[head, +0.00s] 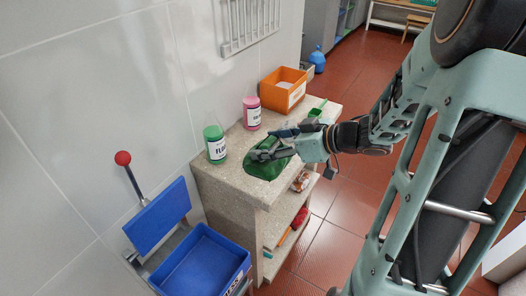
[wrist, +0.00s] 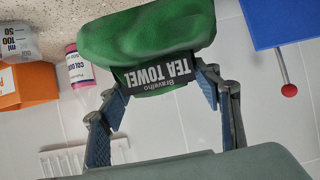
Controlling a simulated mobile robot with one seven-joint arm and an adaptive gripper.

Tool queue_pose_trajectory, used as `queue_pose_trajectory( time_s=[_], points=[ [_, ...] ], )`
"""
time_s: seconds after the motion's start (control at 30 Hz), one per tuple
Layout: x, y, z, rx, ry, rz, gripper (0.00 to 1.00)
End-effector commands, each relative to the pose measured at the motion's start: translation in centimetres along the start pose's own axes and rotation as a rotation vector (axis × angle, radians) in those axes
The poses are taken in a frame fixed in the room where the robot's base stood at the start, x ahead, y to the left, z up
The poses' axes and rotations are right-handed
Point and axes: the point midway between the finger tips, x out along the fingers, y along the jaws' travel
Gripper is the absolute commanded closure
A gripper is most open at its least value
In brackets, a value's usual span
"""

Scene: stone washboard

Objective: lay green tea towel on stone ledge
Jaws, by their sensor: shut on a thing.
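The green tea towel (head: 266,169) is a folded bundle over the front part of the speckled stone ledge (head: 232,178) in the head view. My gripper (head: 268,153) is shut on it from the right. In the wrist view the towel (wrist: 150,35) fills the top middle, its dark "TEA TOWEL" label upside down between the fingers of my gripper (wrist: 160,88). I cannot tell whether the towel's underside touches the stone. A corner of the ledge (wrist: 28,32) shows at the wrist view's top left.
A green-capped bottle (head: 215,146) stands left of the towel, with a pink bottle (head: 252,114) behind it. An orange bin (head: 283,89) and a small green item (head: 315,113) are farther back. A blue tray (head: 205,265) sits lower left. Items lie on the shelves below.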

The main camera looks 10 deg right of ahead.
Motion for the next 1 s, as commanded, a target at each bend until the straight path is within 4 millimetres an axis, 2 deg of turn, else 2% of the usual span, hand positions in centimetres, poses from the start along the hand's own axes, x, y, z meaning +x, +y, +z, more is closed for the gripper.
queue_pose_trajectory(
  time_s=[0.03, 0.1, 0.33, 0.67, 0.87, 1.0],
  points=[
    [1.3, 0.8, 0.3, 0.000, 0.002, -0.004, 0.74],
    [2.8, 2.0, 0.3, 0.001, 0.002, -0.004, 0.74],
    [6.4, 4.0, 2.7, 0.003, 0.002, -0.003, 0.74],
    [8.4, 5.2, 3.7, 0.001, 0.001, -0.001, 0.74],
    [9.7, 5.2, 6.3, 0.002, 0.000, -0.001, 0.74],
    [9.7, 5.2, 6.2, 0.000, 0.001, 0.000, 0.74]
  ],
)
